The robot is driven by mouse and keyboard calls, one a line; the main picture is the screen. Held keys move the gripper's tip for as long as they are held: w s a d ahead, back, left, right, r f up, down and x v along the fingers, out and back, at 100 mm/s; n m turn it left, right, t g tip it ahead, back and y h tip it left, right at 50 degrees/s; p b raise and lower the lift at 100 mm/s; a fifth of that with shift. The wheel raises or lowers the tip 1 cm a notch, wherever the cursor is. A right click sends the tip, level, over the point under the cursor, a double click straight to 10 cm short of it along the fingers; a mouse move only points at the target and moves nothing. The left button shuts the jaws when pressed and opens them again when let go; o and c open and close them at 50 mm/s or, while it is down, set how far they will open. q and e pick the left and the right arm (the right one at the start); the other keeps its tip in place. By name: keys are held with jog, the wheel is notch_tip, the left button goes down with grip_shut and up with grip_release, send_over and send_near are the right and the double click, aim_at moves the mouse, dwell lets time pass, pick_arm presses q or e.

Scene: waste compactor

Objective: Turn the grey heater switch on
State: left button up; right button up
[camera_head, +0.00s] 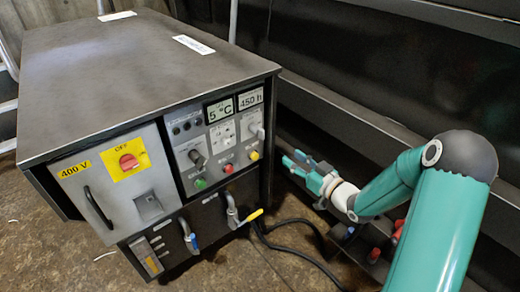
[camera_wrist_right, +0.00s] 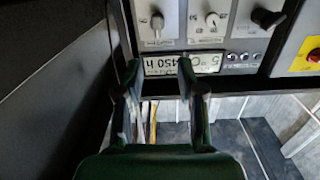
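The control panel (camera_head: 220,146) on the front of the grey cabinet carries a grey switch (camera_head: 258,131) at its right, a pale knob (camera_head: 228,140) in the middle and a dark knob (camera_head: 195,157) at the left. Their labels are too small to read. The upside-down right wrist view shows the grey switch (camera_wrist_right: 157,22), pale knob (camera_wrist_right: 211,19) and dark knob (camera_wrist_right: 267,18). My right gripper (camera_head: 292,158) is right of the panel, apart from it. Its fingers (camera_wrist_right: 160,72) are spread and empty, with the display strip visible between and beyond them. My left gripper is out of view.
Displays reading 5 °C (camera_head: 220,110) and 450 h (camera_head: 250,98) sit above the switches. Green (camera_head: 200,183), red (camera_head: 228,169) and yellow (camera_head: 254,156) buttons lie below. A red rotary switch (camera_head: 129,162) is at left. A dark wall stands behind my right arm.

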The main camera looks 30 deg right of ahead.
aim_at(264, 132)
jog(key=shift+n+t, duration=0.3)
jog(key=w, duration=0.5)
jog(key=w+b, duration=0.1)
jog(key=w, duration=1)
jog(key=shift+w+a+r, duration=0.2)
jog(key=shift+a+r, duration=0.1)
jog(key=shift+r, duration=0.05)
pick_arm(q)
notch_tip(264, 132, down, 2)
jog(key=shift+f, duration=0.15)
